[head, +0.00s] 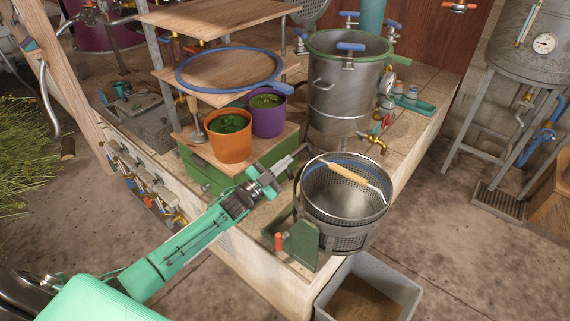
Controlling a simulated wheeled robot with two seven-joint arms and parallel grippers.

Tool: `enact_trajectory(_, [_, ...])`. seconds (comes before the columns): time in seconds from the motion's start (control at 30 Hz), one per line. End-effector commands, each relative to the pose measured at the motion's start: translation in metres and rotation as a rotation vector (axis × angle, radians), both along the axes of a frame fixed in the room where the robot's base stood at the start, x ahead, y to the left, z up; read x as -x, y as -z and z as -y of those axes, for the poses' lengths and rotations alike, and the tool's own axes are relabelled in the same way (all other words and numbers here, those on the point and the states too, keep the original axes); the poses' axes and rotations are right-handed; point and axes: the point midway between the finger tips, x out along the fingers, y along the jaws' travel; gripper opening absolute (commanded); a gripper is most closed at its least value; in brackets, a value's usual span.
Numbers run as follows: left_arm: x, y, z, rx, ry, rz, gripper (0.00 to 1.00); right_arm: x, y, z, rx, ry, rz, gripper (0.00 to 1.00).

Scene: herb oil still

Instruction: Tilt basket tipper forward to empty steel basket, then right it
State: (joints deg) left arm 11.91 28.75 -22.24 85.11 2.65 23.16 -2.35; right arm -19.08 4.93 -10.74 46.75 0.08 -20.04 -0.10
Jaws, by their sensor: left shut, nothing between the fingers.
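The steel basket (345,196) sits upright at the front corner of the tiled counter, in the green-bracketed basket tipper (301,245). A wooden-handled bail (348,174) lies across the basket's mouth. The basket's inside looks bare, though its bottom is partly hidden. An orange-red knob (279,241) stands at the tipper's left side. My left gripper (281,168) is shut and empty. It is above the counter, to the left of the basket and apart from it, in front of the purple pot. My right gripper is not in view.
A grey bin (372,289) with brown material stands on the floor below the basket. A large steel pot (344,103) with a green rim stands behind it. Orange (229,145) and purple (267,120) pots sit close behind my left gripper.

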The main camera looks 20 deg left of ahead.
Motion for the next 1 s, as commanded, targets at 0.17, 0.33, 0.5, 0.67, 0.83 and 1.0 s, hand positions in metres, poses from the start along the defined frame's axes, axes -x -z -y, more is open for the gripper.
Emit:
enact_trajectory(0.17, [0.032,0.015,-0.018,-0.002,0.000,-0.001,0.00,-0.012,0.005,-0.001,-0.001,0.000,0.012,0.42])
enact_trajectory(0.33, [0.054,0.020,-0.030,0.001,0.001,0.002,0.00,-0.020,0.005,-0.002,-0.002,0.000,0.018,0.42])
enact_trajectory(0.5, [0.067,0.023,-0.036,0.001,0.002,0.003,0.00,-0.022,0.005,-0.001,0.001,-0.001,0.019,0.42])
enact_trajectory(0.67, [0.070,0.023,-0.039,0.002,0.002,0.004,0.00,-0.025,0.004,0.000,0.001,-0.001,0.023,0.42])
enact_trajectory(0.83, [0.070,0.023,-0.039,0.002,0.002,0.005,0.00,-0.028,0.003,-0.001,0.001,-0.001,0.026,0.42])
enact_trajectory(1.0, [0.070,0.023,-0.039,0.002,0.002,0.005,0.00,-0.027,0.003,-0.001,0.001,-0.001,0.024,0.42])
